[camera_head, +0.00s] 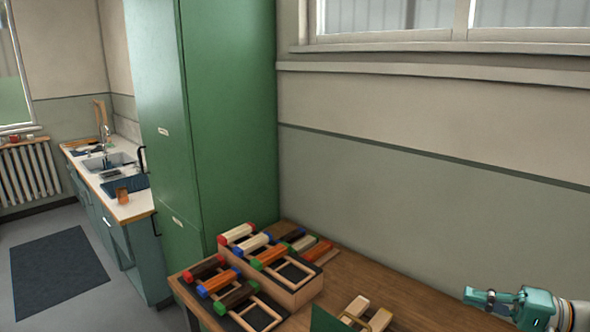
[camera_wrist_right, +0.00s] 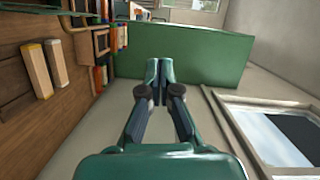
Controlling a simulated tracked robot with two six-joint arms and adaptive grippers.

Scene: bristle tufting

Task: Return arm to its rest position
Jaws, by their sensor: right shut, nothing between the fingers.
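My right gripper (camera_head: 474,296) is at the lower right of the head view, off the right side of the wooden table. In the right wrist view the gripper (camera_wrist_right: 159,66) is shut with its two fingertips together and nothing between them. It points across the room toward the green cabinet (camera_wrist_right: 190,55) and touches nothing that I can see. My left gripper does not show in either view.
A wooden table (camera_head: 400,290) bears a rack (camera_head: 298,296) with several coloured-ended bristle blocks, and pale wooden blocks (camera_head: 357,306) near its front. The tall green cabinet (camera_head: 230,110) stands behind at left.

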